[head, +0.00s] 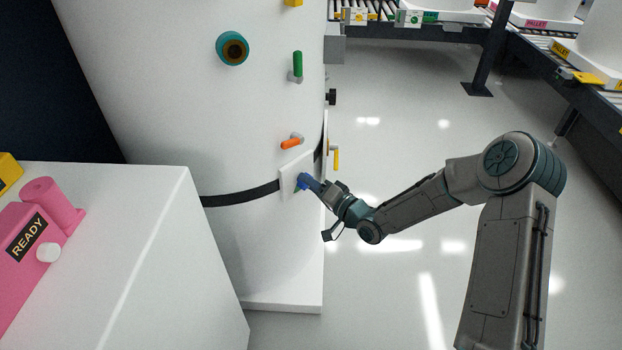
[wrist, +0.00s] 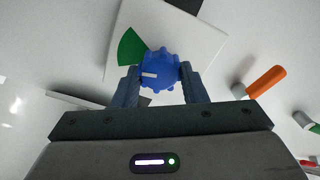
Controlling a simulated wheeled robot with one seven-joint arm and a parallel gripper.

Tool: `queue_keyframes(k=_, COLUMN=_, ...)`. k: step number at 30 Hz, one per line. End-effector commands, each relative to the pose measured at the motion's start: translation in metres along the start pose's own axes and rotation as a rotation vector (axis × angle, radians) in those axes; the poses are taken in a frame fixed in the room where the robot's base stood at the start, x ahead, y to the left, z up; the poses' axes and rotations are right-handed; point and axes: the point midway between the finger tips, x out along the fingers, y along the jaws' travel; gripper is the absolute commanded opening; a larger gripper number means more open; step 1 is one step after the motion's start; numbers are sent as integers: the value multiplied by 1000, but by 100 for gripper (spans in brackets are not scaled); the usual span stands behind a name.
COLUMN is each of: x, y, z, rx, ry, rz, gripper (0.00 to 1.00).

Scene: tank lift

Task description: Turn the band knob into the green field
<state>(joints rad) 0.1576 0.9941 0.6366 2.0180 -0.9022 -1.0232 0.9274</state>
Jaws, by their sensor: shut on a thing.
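The band knob (wrist: 160,60) is blue with a scalloped rim and sits on a white square plate (wrist: 205,50) on the tank's black band. In the wrist view its short white mark points left, just below the green field (wrist: 130,48), a wedge at the knob's upper left. My gripper (wrist: 160,73) is shut on the knob, one finger on each side. In the head view my gripper (head: 309,185) reaches the plate (head: 288,178) from the right. There the knob is mostly hidden behind the fingers.
An orange lever (head: 291,143) sits just above the plate, with a green lever (head: 298,64) higher up and a yellow one (head: 336,159) to the right. A white cabinet with a pink device (head: 20,225) stands left.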

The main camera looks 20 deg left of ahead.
Motion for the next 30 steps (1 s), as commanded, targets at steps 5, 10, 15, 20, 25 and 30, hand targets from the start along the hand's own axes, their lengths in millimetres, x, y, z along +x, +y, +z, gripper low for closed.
queue_keyframes(k=5, x=-1, y=0, z=0, rx=112, ry=-1, rz=2, gripper=16)
queue_keyframes(k=10, x=-1, y=0, z=0, rx=183, ry=-1, rz=1, gripper=16)
queue_keyframes(k=15, x=-1, y=1, z=1, rx=220, ry=-1, rz=2, gripper=16)
queue_keyframes(k=20, x=-1, y=1, z=1, rx=231, ry=-2, rz=2, gripper=16)
queue_keyframes(k=25, x=-1, y=2, z=1, rx=231, ry=-2, rz=2, gripper=16)
queue_keyframes(k=30, x=-1, y=2, z=1, rx=230, ry=-2, rz=2, gripper=44)
